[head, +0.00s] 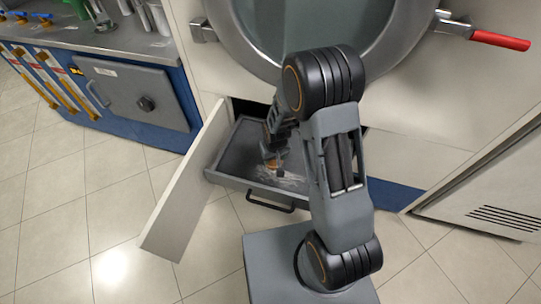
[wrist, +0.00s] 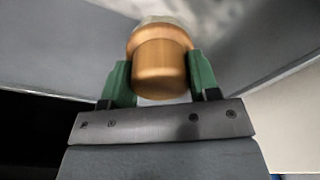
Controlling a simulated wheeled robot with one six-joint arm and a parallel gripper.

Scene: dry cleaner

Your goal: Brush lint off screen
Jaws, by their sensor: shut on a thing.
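The lint screen (head: 233,158) is a dark grey tray-like drawer pulled out below the round machine door. Pale lint (head: 291,181) lies on its surface, mostly toward the front right. My gripper (head: 271,158) reaches down over the screen. In the wrist view, its green fingers (wrist: 160,78) are shut on both sides of a brush (wrist: 160,66) with a round, copper-brown wooden handle. The brush also shows small in the head view (head: 272,165), low over the screen beside the lint. Its bristles are mostly hidden, and I cannot tell whether they touch the screen.
A white panel door (head: 187,190) stands open at the drawer's left. The drawer's front has a dark handle (head: 270,203). The round machine door (head: 315,35) is above, with a red lever (head: 500,41) at right. A counter (head: 90,35) stands at left. Tiled floor is clear at front left.

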